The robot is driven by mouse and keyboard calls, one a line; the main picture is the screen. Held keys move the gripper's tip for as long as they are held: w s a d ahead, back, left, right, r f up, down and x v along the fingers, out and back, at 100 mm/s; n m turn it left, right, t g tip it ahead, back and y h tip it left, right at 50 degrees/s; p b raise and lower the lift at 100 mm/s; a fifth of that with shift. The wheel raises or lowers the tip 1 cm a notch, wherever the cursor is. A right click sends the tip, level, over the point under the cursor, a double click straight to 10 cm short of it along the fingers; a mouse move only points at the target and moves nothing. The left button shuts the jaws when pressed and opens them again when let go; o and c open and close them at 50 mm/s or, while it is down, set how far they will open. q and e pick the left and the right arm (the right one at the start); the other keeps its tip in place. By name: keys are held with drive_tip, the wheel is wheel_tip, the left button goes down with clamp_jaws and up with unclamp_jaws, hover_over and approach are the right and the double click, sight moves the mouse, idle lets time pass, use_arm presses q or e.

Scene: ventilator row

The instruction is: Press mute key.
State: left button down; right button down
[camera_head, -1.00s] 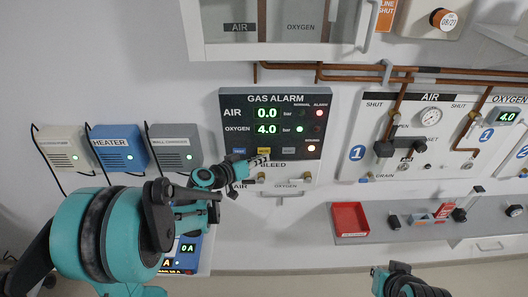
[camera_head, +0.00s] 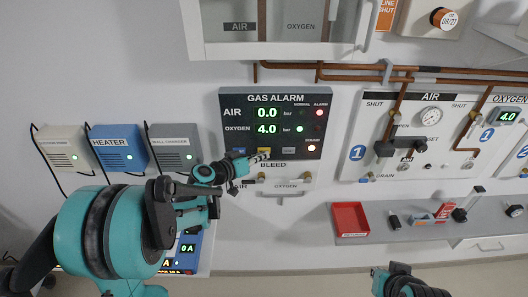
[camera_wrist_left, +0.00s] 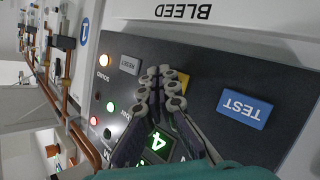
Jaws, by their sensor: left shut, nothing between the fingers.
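The mute key is the yellow key (camera_head: 263,150) in the row under the displays of the gas alarm panel (camera_head: 229,104). In the left wrist view the yellow key (camera_wrist_left: 184,80) shows only in part behind my fingers, and its label is hidden. My left gripper (camera_head: 264,157) is shut and empty, its fingertips at the lower edge of the key. In the left wrist view the fingertips (camera_wrist_left: 163,73) overlap the key; I cannot tell whether they touch it.
The blue test key (camera_wrist_left: 245,107) and the grey reset key (camera_wrist_left: 130,64) flank the yellow key. The orange sound light (camera_head: 311,148) is lit. Bleed valves (camera_head: 260,177) sit just below the panel. A red tray (camera_head: 350,219) is on the shelf at right.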

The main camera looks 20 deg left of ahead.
use_arm(q)
drive_tip(key=shift+w, duration=0.15)
idle(0.5)
drive_tip(key=shift+s+d, duration=0.2)
drive_tip(key=shift+s, duration=0.5)
drive_tip(key=s, duration=0.2)
drive_tip(key=s+d, duration=0.1)
drive_tip(key=s, duration=0.2)
drive_tip(key=shift+d, duration=0.15)
drive_tip(key=shift+w, duration=0.1)
idle(0.5)
